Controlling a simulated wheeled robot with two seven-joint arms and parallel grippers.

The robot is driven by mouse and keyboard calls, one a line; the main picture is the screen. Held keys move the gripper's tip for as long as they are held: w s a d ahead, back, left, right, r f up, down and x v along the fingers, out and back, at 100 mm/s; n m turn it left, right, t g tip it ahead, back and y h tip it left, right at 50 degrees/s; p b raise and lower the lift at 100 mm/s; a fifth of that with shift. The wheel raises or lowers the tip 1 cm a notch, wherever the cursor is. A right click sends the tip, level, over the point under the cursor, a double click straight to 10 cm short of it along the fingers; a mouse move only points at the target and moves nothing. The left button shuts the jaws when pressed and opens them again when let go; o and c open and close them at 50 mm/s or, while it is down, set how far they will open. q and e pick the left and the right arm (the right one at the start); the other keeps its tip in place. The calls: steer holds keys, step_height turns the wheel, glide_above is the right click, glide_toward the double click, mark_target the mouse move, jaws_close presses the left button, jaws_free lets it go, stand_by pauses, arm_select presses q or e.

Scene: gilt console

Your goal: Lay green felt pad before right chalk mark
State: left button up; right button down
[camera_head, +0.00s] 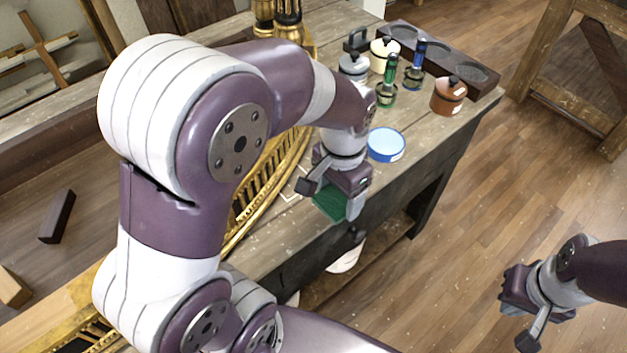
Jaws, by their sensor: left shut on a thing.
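The green felt pad (331,202) is in my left gripper (346,196), which is shut on it at the front edge of the wooden bench. Part of the pad is hidden by the gripper, and I cannot tell whether it touches the bench top. White chalk lines (291,193) show on the bench just left of the pad, partly covered by my arm and gripper. My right gripper (513,293) is out over the floor at the lower right, away from the bench; I cannot tell whether its fingers are apart.
A blue round tin (386,145) stands close behind my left gripper. Green- and blue-handled tools, a red-brown pot (448,96), a cream pot (383,54) and a dark rack (470,72) stand farther back. A gilt carved piece (262,185) lies to the left.

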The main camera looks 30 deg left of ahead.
arm_select(q)
steer(key=w+a+f, duration=0.1)
steer(key=a, duration=0.1)
steer(key=w+a+f, duration=0.1)
steer(key=a+f, duration=0.1)
steer(key=w+a+f, duration=0.1)
steer(key=a, duration=0.2)
steer(key=shift+w+f, duration=0.4)
step_height(320, 180, down, 4)
steer(key=shift+w+a+r, duration=0.15)
steer(key=shift+f, duration=0.35)
steer(key=shift+f, duration=0.2)
steer(key=o, duration=1)
steer(key=shift+o, duration=0.2)
steer(key=shift+r, duration=0.15)
step_height(320, 180, up, 12)
steer(key=p, duration=0.1)
steer(key=s+d+f+n+t, duration=0.1)
steer(key=s+d+f+n, duration=0.3)
steer(key=s, duration=0.4)
steer(key=shift+s+d+f, duration=0.4)
steer(key=shift+d+f, duration=0.2)
steer(key=shift+d, duration=0.05)
